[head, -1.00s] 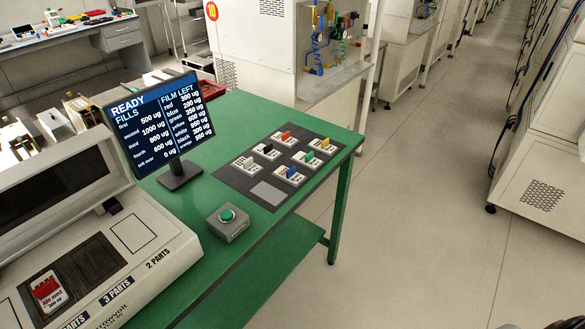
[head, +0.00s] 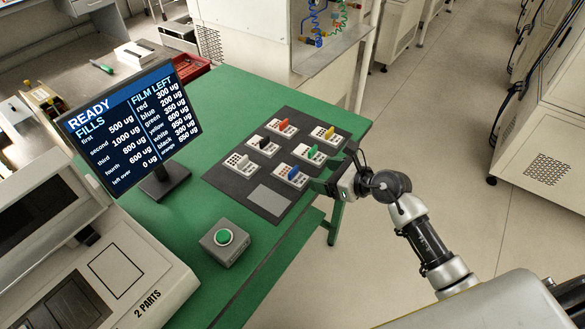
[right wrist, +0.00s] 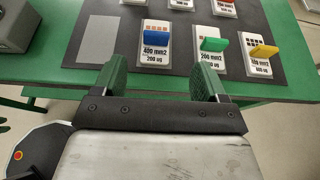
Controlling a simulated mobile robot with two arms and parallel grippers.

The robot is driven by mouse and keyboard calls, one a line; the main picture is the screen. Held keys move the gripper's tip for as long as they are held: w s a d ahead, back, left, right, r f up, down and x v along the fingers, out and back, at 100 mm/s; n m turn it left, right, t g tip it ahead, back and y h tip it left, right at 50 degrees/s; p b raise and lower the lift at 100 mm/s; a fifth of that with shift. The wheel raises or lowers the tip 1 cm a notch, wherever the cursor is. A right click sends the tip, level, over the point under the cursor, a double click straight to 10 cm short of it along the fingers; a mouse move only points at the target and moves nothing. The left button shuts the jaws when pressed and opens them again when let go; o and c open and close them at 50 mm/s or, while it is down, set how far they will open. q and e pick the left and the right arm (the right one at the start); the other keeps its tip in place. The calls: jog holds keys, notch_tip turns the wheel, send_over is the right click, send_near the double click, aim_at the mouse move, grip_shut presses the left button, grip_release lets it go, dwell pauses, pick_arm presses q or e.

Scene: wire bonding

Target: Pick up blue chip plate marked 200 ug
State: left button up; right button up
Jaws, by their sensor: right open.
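The blue chip plate (head: 289,177) is a white plate with a blue upright tab. It lies on the dark mat at the front of the table. In the right wrist view the blue chip plate (right wrist: 154,54) reads 400 mm2, 200 ug. My right gripper (right wrist: 164,76) is open and empty, its green fingers pointing toward the plate, apart from it. The right gripper (head: 328,172) also shows in the head view, at the right table edge beside the blue and green plates. My left gripper is out of view.
The green plate (right wrist: 209,46) and yellow plate (right wrist: 259,60) stand right of the blue one. Red, black and white plates are behind on the mat (head: 232,186). A button box (head: 222,246), monitor (head: 130,125) and machine stand left. A grey square (right wrist: 95,40) on the mat is empty.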

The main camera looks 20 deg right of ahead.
aim_at(295, 170)
jog(key=p+x, duration=0.1)
jog(key=x, duration=0.8)
jog(key=shift+a, duration=0.25)
jog(key=shift+s, duration=0.1)
jog(key=c, duration=1)
jog(key=shift+r, duration=0.1)
